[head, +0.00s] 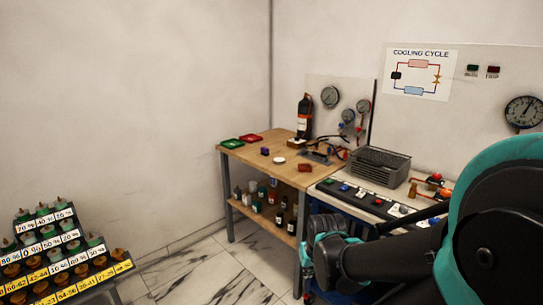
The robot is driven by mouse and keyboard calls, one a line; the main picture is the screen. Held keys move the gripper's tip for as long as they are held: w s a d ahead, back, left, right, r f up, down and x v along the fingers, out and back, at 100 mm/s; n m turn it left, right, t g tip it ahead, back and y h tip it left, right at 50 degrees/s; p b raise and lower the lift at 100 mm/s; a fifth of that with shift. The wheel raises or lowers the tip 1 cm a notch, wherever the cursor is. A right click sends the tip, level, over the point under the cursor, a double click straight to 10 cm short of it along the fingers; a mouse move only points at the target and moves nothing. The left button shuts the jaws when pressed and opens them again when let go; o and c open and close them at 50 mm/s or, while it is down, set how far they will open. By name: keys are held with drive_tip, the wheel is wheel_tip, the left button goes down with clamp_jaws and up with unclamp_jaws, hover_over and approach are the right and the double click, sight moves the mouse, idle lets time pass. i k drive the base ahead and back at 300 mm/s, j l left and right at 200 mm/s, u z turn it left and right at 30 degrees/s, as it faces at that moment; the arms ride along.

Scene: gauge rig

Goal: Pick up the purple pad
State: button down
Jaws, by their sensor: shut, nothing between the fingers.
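A small dark purple block (265,151), which looks like the purple pad, lies on the wooden table (250,152) near its middle. It is small in the view and its details cannot be made out. My gripper (309,296) is low in front of the table, at the end of my dark and teal arm. It is well apart from the purple block and below the tabletop in the picture. Its fingers are small and partly hidden, and it holds nothing that I can see.
A white disc (279,160) and a red-brown block (304,168) lie near the purple block. A black bottle (304,118), gauges and a wire basket (380,166) stand to the right. Bottles fill the lower shelf.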

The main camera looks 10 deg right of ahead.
sight(265, 151)
drive_tip(key=i+j+z, duration=0.1)
drive_tip(key=i+j, duration=0.15)
drive_tip(key=i, duration=0.15)
drive_tip(key=i+j+z, duration=0.15)
drive_tip(key=i+j, duration=0.15)
drive_tip(key=i, duration=0.1)
